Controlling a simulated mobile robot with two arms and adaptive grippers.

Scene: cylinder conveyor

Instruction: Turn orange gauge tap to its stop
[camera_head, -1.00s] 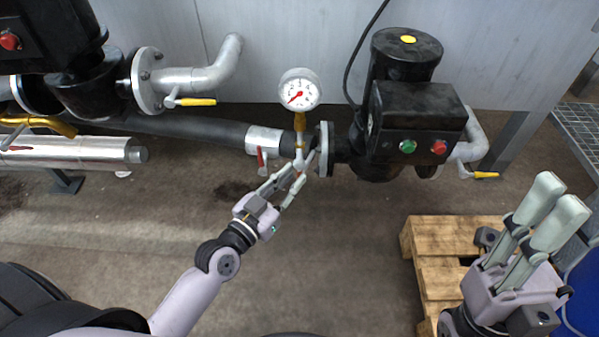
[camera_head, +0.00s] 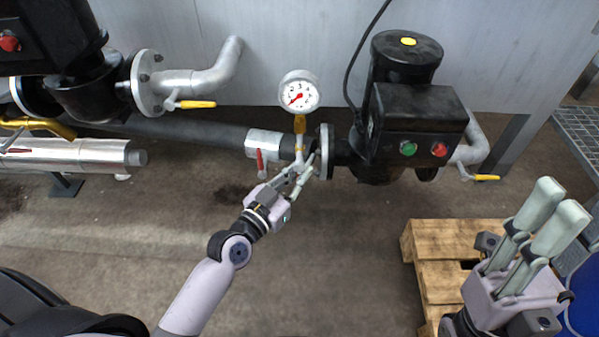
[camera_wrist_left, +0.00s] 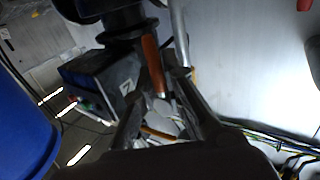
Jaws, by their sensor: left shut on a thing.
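The pressure gauge (camera_head: 299,91) stands upright in the head view, with the orange gauge tap (camera_head: 300,124) just below its dial. The exact contact is partly hidden by the fingers. In the left wrist view, my left gripper's fingers (camera_wrist_left: 160,100) frame an orange-red bar (camera_wrist_left: 152,64) and pale parts, dark and hard to tell apart. My right gripper (camera_head: 552,215) is away at the right, its two pale fingers pointing up and apparently empty; its opening is unclear.
A black pump (camera_head: 415,110) with green and red buttons stands right of the tap, beside a flange (camera_head: 326,150). A red-levered valve (camera_head: 263,146) sits close on the left. A yellow-levered tap (camera_head: 197,104) is farther left. A wooden pallet (camera_head: 440,240) lies at lower right.

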